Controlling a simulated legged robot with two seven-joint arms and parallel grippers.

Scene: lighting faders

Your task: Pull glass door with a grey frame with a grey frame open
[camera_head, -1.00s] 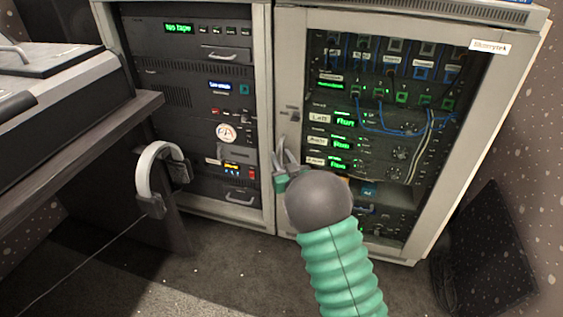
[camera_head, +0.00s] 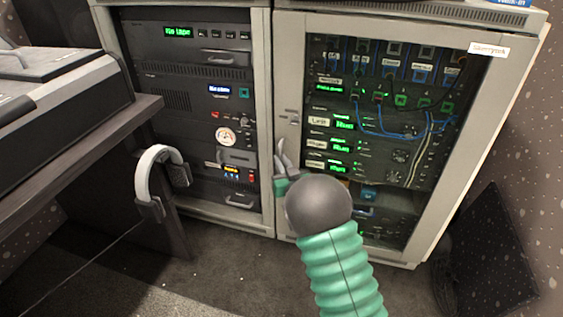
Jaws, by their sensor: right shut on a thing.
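The glass door with a grey frame (camera_head: 461,150) covers the front of the right-hand rack cabinet. It looks shut or nearly so; a small gap cannot be told. A small latch (camera_head: 290,117) sits on its left frame strip. My right gripper (camera_head: 281,153) is just below this latch, shut on the left edge of the door frame. The exact contact is partly hidden by the gripper, and my round wrist and green arm hide the lower left of the door. My left gripper is not in view.
An open-fronted equipment rack (camera_head: 195,120) stands directly left of the door. A dark desk (camera_head: 70,150) with a console reaches in from the left, with headphones (camera_head: 162,172) hanging beside it. A black panel (camera_head: 487,262) leans at the lower right. Carpet in front is clear.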

